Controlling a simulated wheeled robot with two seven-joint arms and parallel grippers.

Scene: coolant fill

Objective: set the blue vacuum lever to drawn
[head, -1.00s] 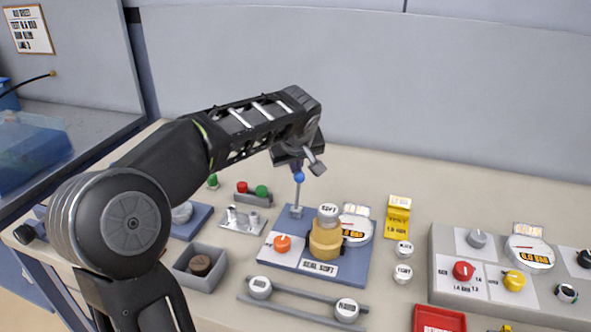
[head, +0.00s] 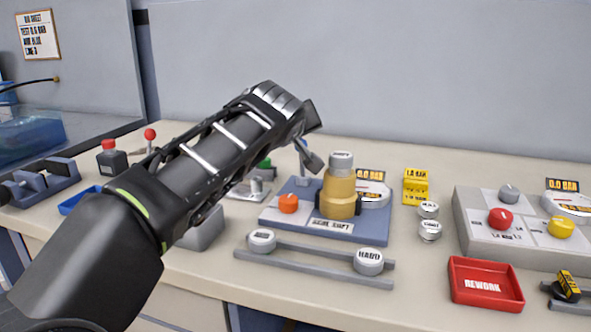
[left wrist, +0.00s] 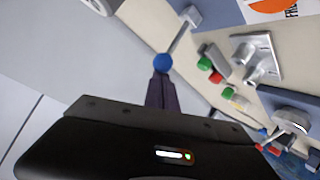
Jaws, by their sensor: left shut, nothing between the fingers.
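The blue vacuum lever is a thin grey stem with a blue ball knob (left wrist: 163,63), seen clearly in the left wrist view. It rises from a small grey bracket on the blue-grey plate (head: 374,238). In the head view most of the lever (head: 302,146) is hidden by my left gripper (head: 313,162). My left gripper's dark fingers (left wrist: 161,90) are shut and empty. In the left wrist view their tips lie right at the ball; I cannot tell whether they touch it. My right gripper is not in view.
On the plate are an orange knob (head: 288,204), a brass-coloured cylinder (head: 341,194) and a gauge (head: 372,194). A grey rail with white knobs (head: 315,262) lies in front. A red tray (head: 486,284) and a grey control panel (head: 520,232) are to the right.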

